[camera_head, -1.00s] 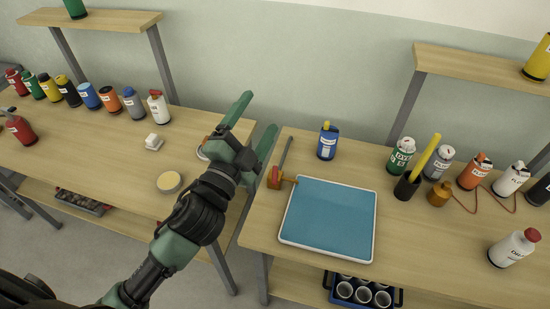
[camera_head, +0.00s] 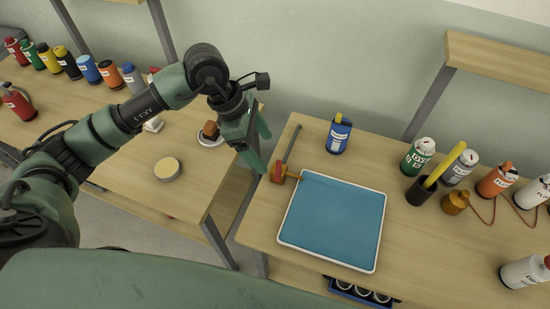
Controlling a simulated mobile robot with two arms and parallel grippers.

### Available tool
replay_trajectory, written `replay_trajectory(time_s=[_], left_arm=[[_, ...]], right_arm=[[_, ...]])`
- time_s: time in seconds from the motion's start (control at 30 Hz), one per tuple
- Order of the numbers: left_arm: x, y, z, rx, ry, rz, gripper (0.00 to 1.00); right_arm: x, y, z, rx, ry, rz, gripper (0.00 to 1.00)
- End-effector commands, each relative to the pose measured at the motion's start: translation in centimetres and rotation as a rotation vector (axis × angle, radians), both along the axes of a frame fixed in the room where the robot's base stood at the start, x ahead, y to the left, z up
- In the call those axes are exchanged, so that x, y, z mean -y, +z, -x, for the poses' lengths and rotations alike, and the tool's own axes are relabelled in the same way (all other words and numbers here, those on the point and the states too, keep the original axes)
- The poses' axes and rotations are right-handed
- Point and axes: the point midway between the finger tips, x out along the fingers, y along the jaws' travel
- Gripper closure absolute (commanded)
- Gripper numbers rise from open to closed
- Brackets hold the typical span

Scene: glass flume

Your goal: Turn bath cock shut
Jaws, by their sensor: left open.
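The bath cock (camera_head: 279,174) is an orange-red body with a short brass-coloured spout and a long grey lever (camera_head: 292,145). It stands at the upper left corner of the bath (camera_head: 333,222), a white-rimmed rectangular tray filled with blue. The lever points away toward the wall, leaning a little right. My left gripper (camera_head: 264,149) is open and empty, its green fingers pointing down and right. In the picture its fingertips are just left of the cock and lever, with a small gap. My right gripper is out of view.
A blue can (camera_head: 339,135) stands behind the bath. A black cup (camera_head: 420,188) with a yellow stick and several cans stand right. On the left table are a round yellow-topped tin (camera_head: 168,169) and a white dish (camera_head: 210,138) with a brown block. A gap separates the tables.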

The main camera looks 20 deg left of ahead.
Motion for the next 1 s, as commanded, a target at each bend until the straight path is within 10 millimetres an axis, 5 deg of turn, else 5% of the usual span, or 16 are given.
replay_trajectory(time_s=[0.4,0.77,0.8,1.0], left_arm=[[2.5,-5.5,-0.4,-0.004,0.000,0.007,0.22],[2.8,-6.5,-0.4,-0.001,-0.002,0.006,0.22],[2.8,-6.5,-0.4,-0.001,-0.001,0.006,0.25],[2.8,-6.5,-0.4,-0.002,-0.002,0.008,0.80]], right_arm=[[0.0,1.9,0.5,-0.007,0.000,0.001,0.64],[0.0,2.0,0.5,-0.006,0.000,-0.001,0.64],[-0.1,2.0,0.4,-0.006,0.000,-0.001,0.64],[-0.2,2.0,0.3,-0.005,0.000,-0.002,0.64]])
